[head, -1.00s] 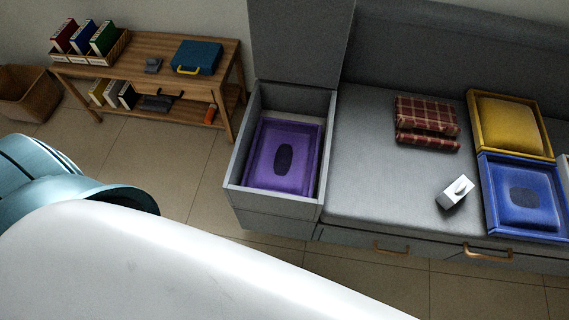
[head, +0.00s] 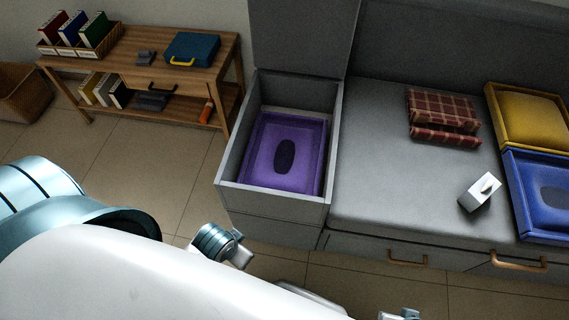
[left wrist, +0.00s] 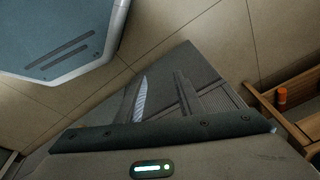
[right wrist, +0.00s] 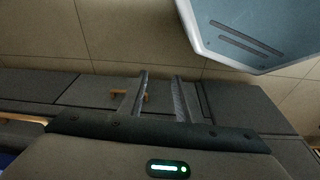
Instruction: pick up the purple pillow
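The purple pillow (head: 286,160) lies in a purple tray (head: 325,150) inside an open grey bench compartment (head: 228,165) in the head view. It has a dark oval mark in its middle. Neither wrist view shows the pillow. My left gripper (left wrist: 162,80) is open and empty in the left wrist view, with a grey panelled surface and tiled floor beyond its fingers. My right gripper (right wrist: 162,80) is open and empty in the right wrist view, facing the grey drawer fronts and floor. Both grippers are apart from the pillow.
The compartment's lid (head: 298,35) stands raised. On the bench are a plaid folded blanket (head: 443,112), a tissue box (head: 479,192), a yellow cushion in a tray (head: 530,118) and a blue one (head: 545,190). A wooden shelf (head: 130,75) and basket (head: 22,95) stand left.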

